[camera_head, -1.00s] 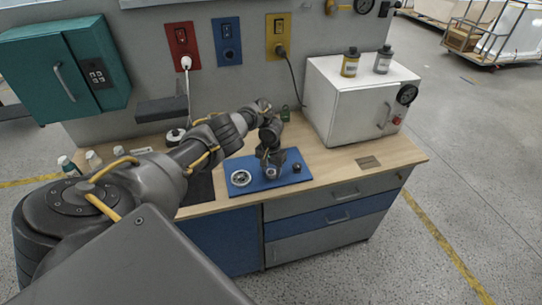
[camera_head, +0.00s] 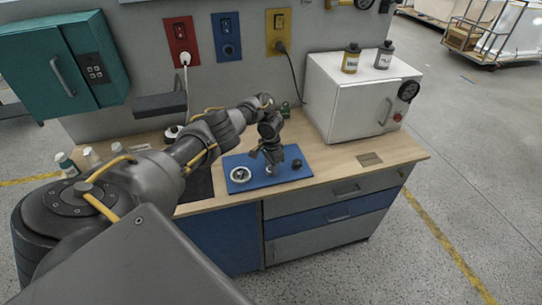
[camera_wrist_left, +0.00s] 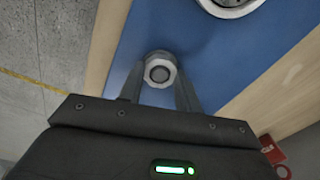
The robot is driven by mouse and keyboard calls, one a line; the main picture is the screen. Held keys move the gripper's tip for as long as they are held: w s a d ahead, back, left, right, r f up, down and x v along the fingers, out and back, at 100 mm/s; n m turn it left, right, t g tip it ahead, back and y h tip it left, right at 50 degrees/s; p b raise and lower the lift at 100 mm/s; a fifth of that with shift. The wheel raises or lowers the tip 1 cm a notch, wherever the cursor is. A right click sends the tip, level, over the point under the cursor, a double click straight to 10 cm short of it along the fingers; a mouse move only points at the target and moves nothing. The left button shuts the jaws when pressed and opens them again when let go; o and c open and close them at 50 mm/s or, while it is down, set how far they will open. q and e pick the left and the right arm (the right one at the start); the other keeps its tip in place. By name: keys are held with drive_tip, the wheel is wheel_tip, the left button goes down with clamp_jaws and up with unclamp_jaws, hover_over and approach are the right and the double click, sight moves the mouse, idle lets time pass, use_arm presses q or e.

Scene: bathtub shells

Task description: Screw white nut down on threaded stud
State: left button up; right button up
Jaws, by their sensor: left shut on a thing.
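The white nut (camera_wrist_left: 158,72) sits between the fingertips of my left gripper (camera_wrist_left: 159,82) in the left wrist view, and the gripper is shut on it. A grey round face shows in the middle of the nut; I cannot tell for sure whether it is the end of the threaded stud. In the head view my left gripper (camera_head: 268,166) points down at the middle of the blue mat (camera_head: 262,183), and its fingers mostly hide the nut. The stud's sides and thread are hidden. My right gripper is not in view.
A white ring-shaped part (camera_head: 240,174) lies at the mat's left, and a small dark knob (camera_head: 297,164) stands at its right. A white cabinet (camera_head: 345,105) stands behind on the right.

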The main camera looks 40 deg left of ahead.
use_arm(q)
drive_tip(key=m+b, duration=0.1)
drive_tip(key=m, duration=0.2)
drive_tip(key=shift+f+m, duration=0.1)
drive_tip(key=shift+m, duration=0.2)
drive_tip(key=o, duration=0.6)
drive_tip(key=shift+m, duration=0.3)
drive_tip(key=o, duration=0.5)
drive_tip(key=shift+o, duration=0.2)
